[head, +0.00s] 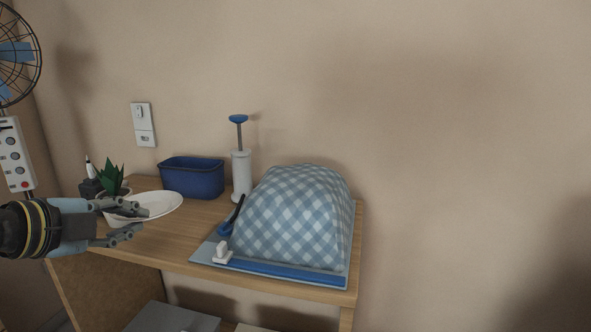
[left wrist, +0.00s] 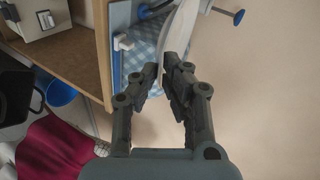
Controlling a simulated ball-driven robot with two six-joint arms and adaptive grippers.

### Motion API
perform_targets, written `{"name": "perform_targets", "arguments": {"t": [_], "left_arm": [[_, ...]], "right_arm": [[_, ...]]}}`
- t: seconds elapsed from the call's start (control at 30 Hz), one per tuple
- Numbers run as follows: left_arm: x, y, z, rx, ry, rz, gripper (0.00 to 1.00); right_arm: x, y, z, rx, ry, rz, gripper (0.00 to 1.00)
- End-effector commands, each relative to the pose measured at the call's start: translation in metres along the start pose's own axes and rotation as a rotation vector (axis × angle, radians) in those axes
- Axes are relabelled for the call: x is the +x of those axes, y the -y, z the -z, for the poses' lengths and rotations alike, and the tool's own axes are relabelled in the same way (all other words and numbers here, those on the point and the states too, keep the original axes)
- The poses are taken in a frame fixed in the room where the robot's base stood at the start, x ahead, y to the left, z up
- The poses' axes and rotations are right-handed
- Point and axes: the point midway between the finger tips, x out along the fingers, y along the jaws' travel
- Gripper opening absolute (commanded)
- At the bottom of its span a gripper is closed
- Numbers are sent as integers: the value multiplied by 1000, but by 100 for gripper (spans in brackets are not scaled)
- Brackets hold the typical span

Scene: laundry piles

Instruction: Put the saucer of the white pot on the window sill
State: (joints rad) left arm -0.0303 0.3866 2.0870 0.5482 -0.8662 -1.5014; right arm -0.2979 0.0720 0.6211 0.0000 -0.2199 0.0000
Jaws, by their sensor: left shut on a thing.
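A white saucer (head: 160,202) shows in the head view above the left part of the wooden shelf top. My left gripper (head: 138,219) is at its near left edge. In the left wrist view, the saucer (left wrist: 181,32) shows nearly edge-on between the fingertips of my left gripper (left wrist: 166,68), which is shut on it. A plant with pointed green leaves (head: 110,178) stands just behind the gripper; its pot is mostly hidden. I cannot see a window sill. My right gripper is not in view.
The wooden shelf (head: 180,246) holds a blue tub (head: 195,179), a white pump with a blue handle (head: 241,172) and a checked cloth-covered dome (head: 295,217) on a board. A fan (head: 15,60) stands at the left. Some shelf top before the tub is clear.

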Motion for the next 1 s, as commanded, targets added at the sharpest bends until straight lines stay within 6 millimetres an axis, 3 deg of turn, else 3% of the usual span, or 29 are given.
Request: {"name": "perform_targets", "arguments": {"t": [0.03,0.2,0.4,0.83,1.0], "left_arm": [[-17,7,11,21,-26,-4,0],[-63,22,54,60,-118,-21,0],[-90,31,86,79,-172,-30,0],[-92,27,89,75,-160,-28,0],[-89,23,75,55,-103,-17,0]], "right_arm": [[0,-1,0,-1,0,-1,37],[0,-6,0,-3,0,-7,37],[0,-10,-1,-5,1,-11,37],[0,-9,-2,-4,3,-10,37],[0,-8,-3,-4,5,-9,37]]}}
